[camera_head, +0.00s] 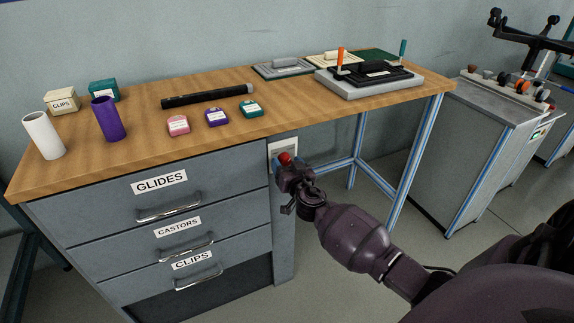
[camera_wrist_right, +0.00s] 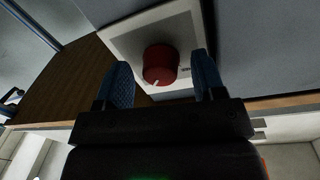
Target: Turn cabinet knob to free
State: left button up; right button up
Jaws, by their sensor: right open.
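A red knob (camera_head: 285,158) sits on a pale plate (camera_head: 277,148) on the side of the grey drawer cabinet (camera_head: 105,218), below the worktop. In the right wrist view the knob (camera_wrist_right: 160,65) is round, with a white pointer mark near its rim, on its pale plate (camera_wrist_right: 122,43). My right gripper (camera_head: 288,166) is at the knob. In the wrist view its two blue fingers (camera_wrist_right: 162,84) are apart, one on each side of the knob, with visible gaps. Small lettering on the plate is too blurred to read. My left gripper does not show.
The wooden worktop (camera_head: 150,122) overhangs the knob. On it stand white (camera_head: 43,136) and purple (camera_head: 108,119) cylinders, small boxes, a black bar and a clamp fixture (camera_head: 369,76). Drawer handles stick out at the left. Open floor lies under the table's right part.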

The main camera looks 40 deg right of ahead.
jog(key=shift+c, duration=0.3)
jog(key=c, duration=0.9)
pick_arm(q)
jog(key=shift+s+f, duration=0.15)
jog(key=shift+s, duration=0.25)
pick_arm(e)
jog(key=shift+o, duration=0.2)
